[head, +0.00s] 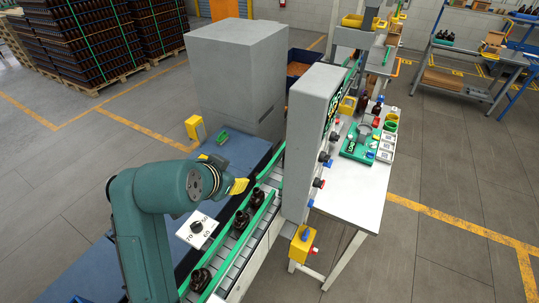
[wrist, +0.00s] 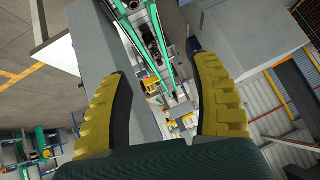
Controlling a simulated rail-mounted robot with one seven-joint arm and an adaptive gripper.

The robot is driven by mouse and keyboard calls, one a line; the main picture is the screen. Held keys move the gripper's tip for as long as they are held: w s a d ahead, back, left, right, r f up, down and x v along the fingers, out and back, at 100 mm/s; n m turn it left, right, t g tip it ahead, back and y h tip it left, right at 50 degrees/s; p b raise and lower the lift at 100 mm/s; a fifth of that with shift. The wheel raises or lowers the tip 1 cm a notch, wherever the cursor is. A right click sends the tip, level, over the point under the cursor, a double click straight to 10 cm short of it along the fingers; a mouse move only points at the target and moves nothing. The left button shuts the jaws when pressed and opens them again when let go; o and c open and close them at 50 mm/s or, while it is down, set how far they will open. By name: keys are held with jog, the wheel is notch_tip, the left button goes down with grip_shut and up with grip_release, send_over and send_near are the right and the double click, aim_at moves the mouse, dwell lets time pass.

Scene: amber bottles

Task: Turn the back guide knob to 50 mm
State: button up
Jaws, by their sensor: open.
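A white dial plate with a black knob (head: 196,227) sits beside the conveyor in the head view. Numbers including 70 and 60 are printed around the knob; its pointer is too small to read. It is the only guide dial I can make out, and I cannot tell whether it is the back one. My gripper (head: 226,173) is above and beyond this dial, apart from it. In the wrist view my gripper (wrist: 162,70) has its two yellow ribbed fingers wide apart with nothing between them. No knob is visible in the wrist view.
The conveyor (head: 228,257) carries dark bottles (head: 241,220) between green guide rails (head: 247,227). A tall grey cabinet (head: 235,75) stands behind, and a grey upright panel (head: 302,125) stands right of the conveyor. A white workbench (head: 350,203) is further right. A yellow box (head: 302,244) is in front.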

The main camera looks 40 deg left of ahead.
jog(key=w+d+r+t+p, duration=0.1)
jog(key=w+d+r+t, duration=0.2)
jog(key=w+d+r, duration=0.2)
jog(key=d+r, duration=0.1)
jog(key=d, duration=0.2)
jog(key=shift+d+r+y, duration=0.2)
jog(key=shift+d+y, duration=0.05)
jog(key=shift+y, duration=0.05)
jog(key=shift+o, duration=0.2)
